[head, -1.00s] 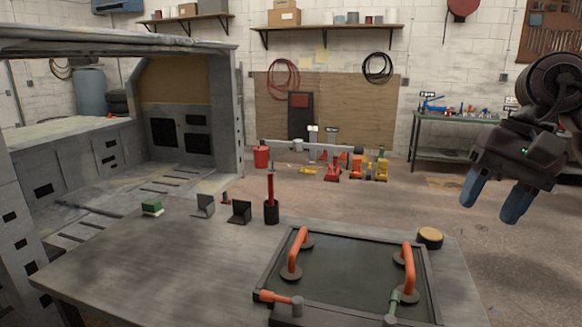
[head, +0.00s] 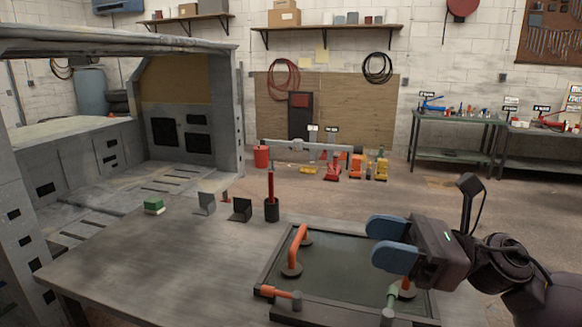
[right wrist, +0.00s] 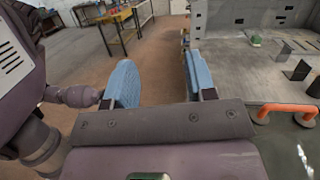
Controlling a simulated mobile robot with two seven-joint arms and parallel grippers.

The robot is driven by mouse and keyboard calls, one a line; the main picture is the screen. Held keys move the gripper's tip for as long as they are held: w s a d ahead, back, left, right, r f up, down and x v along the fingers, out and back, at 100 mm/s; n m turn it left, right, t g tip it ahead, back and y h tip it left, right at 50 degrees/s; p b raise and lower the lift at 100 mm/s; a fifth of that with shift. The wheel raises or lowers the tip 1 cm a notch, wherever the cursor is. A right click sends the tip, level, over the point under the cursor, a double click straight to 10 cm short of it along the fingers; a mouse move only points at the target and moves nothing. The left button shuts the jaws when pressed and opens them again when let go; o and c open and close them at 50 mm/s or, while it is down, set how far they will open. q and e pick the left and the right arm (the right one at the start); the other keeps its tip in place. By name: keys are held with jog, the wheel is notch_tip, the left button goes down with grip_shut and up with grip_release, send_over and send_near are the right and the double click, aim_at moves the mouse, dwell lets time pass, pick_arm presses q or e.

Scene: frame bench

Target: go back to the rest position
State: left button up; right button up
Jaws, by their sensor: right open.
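My right gripper (head: 383,243) has two blue fingers and hangs over the right part of the framed dark panel on the bench, in front of its right orange handle. Its fingers are apart with nothing between them; they also show open in the right wrist view (right wrist: 160,82). The panel (head: 340,262) lies flat with a left orange handle (head: 294,250) upright on it. Most of the right handle is hidden behind my arm. My left gripper is not in any view.
The grey bench (head: 160,255) holds a green block (head: 153,206), two dark angle brackets (head: 242,209) and a red-handled tool in a black holder (head: 271,208). A large grey frame (head: 190,110) stands at the left. The bench's left front is clear.

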jog(key=d+f+n+t+h, duration=0.75)
jog(key=f+n+h, duration=0.2)
jog(key=n, duration=0.65)
jog(key=d+f+n+t+h, duration=0.6)
jog(key=f+n+t+h, duration=0.3)
jog(key=n, duration=0.7)
jog(key=s+d+f+m+g+h, duration=0.1)
jog(key=s+f+m+g, duration=0.7)
jog(key=s, duration=0.4)
jog(key=s+d+f+m+g+h, duration=0.1)
jog(key=s+f+m+g, duration=0.4)
jog(key=s+f+g, duration=0.45)
jog(key=w+f+t+b, duration=0.1)
jog(key=w+f+t, duration=0.4)
jog(key=f+t, duration=0.4)
jog(key=shift+w+a+f+n+t+b, duration=0.15)
jog(key=shift+a+f+n+t+b, duration=0.2)
jog(key=shift+f, duration=0.4)
